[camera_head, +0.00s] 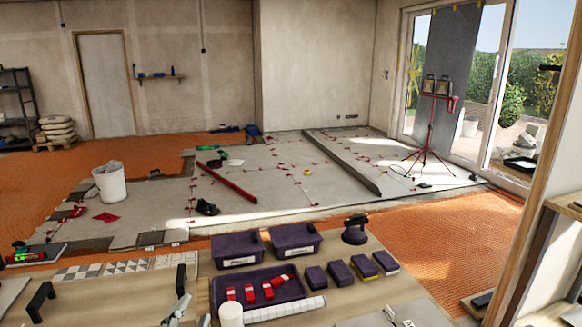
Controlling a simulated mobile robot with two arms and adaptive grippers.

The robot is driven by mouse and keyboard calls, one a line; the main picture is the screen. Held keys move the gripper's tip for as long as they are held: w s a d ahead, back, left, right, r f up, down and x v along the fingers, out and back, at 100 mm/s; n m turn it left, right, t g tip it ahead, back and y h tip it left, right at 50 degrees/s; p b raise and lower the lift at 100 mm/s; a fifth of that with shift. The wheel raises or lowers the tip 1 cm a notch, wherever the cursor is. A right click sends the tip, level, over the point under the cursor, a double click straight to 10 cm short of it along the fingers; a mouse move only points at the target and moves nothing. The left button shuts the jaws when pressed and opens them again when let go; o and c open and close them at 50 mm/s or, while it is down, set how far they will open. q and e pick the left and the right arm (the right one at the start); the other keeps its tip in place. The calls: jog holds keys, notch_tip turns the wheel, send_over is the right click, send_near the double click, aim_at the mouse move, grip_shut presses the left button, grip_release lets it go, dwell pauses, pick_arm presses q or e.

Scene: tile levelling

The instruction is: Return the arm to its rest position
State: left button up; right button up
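My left gripper (177,308) shows only in small part at the bottom of the head view, grey, low over the workbench beside a black handle (181,281). Whether its fingers are open or shut cannot be made out, and I see nothing clearly held in it. Most of both arms is outside the picture.
The workbench holds a purple tray (217,283) with red pieces, two purple bins (238,249) (296,240), several dark blocks (341,273) and a white roll (231,314). Beyond lie the tiled floor (262,185), a white bucket (110,182) and a red tripod (427,155). A wooden frame stands right.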

pick_arm(q)
jog(key=s+a+f+n+g, duration=0.1)
jog(key=s+f+n+g, duration=0.1)
jog(key=f, duration=0.3)
jog(key=s+a+f+n+g, duration=0.1)
jog(key=s+f+g, duration=0.2)
jog(key=s+f, duration=0.1)
jog(key=s+a+f+n+g+y, duration=0.1)
jog(key=s+f+n+g, duration=0.1)
jog(key=s+f+g, duration=0.1)
jog(key=shift+s+a+f+n, duration=0.15)
jog(key=shift+s+f, duration=0.3)
jog(key=shift+f, duration=0.25)
jog(key=shift+s+a+f+n, duration=0.1)
jog(key=shift+s+f+n, duration=0.05)
jog(key=shift+s+f, duration=0.4)
jog(key=s+d+f+n+g+h, duration=0.1)
jog(key=s+f+g, duration=0.25)
jog(key=s, duration=0.45)
jog(key=s+d+f+n+g+h, duration=0.1)
jog(key=s+f+g, duration=0.25)
jog(key=s, duration=0.35)
notch_tip(320, 180, down, 24)
jog(key=s+a+f+g+p, duration=0.1)
jog(key=s+a+f+g, duration=0.1)
jog(key=s+f, duration=1.5)
jog(key=shift+s+a+y, duration=0.3)
jog(key=shift+s+a, duration=0.05)
jog(key=shift+a, duration=0.15)
jog(key=shift+f, duration=0.1)
